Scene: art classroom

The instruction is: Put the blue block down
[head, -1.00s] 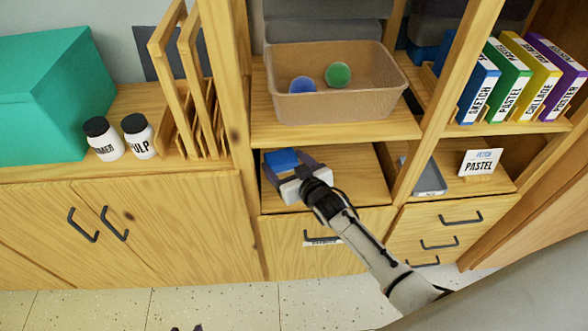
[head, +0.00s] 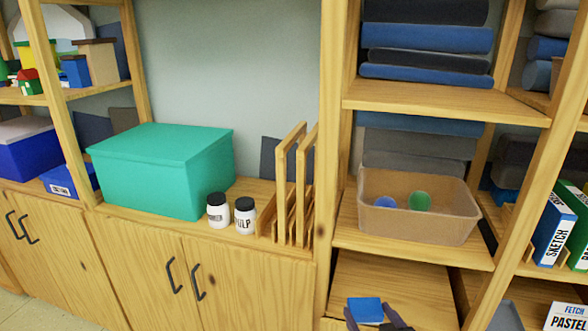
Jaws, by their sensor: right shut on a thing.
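The blue block (head: 365,310) is at the bottom edge of the head view, in the lower cubby of the middle shelf unit. My right gripper (head: 374,319) is shut on it, with a dark finger on each side. The picture's edge cuts off most of this gripper and its arm. I cannot tell whether the block touches the shelf board (head: 423,295) under it. My left gripper is not in view.
A tan bin (head: 425,226) with a blue ball (head: 386,202) and a green ball (head: 419,201) stands on the shelf above. A wooden rack (head: 283,190), two jars and a teal box (head: 160,170) stand to the left. The lower board behind the block looks bare.

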